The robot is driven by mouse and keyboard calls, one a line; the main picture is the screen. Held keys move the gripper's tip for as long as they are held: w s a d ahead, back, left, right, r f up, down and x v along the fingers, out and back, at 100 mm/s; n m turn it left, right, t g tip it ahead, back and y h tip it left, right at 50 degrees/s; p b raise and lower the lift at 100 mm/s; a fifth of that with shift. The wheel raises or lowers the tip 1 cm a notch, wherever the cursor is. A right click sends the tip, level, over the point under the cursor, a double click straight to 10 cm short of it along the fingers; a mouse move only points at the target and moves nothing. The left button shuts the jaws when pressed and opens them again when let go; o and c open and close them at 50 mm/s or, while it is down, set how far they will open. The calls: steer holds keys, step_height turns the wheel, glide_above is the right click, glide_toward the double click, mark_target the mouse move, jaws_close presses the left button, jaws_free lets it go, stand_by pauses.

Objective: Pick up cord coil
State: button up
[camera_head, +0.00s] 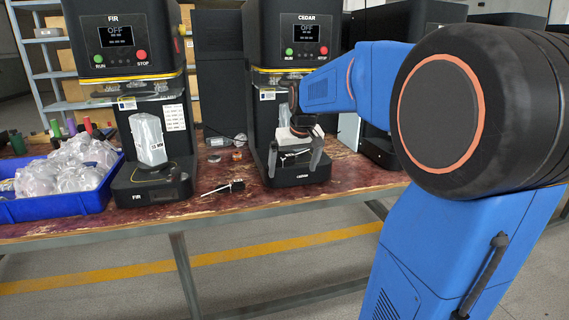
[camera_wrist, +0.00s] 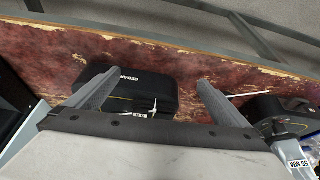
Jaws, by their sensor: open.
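My gripper (camera_head: 293,168) is over the base plate of the CEDAR machine (camera_head: 300,178), pointing down with its two grey fingers apart. In the wrist view my gripper (camera_wrist: 158,79) is open, with one finger on each side of the dark CEDAR base (camera_wrist: 137,82). A small white strand with a knot-like shape, likely part of the cord coil (camera_wrist: 153,107), shows on this base between the fingers. The coil's dark parts do not stand out from the black base, and its full outline cannot be told. Nothing is seen gripped.
The FIR machine (camera_head: 118,40) stands to the left with a clear bag (camera_head: 149,140) on its base. A blue bin (camera_head: 50,207) of clear bags is at far left. A thin tool (camera_head: 224,187) lies between the machines. The CEDAR body rises behind my gripper.

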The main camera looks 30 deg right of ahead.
mark_target(283, 160)
steer(key=shift+w+d+f, duration=0.2)
steer(key=shift+w+d, duration=0.15)
steer(key=shift+w, duration=1.2)
steer(key=shift+w+d+f, duration=0.15)
steer(key=shift+w+d, duration=0.15)
steer(key=shift+w, duration=1.2)
steer(key=shift+w+d+f, duration=0.2)
steer(key=shift+w+d, duration=0.15)
steer(key=shift+w, duration=1.2)
steer(key=shift+c, duration=0.3)
steer(key=c, duration=1)
steer(key=shift+c, duration=0.2)
steer(key=shift+r, duration=0.1)
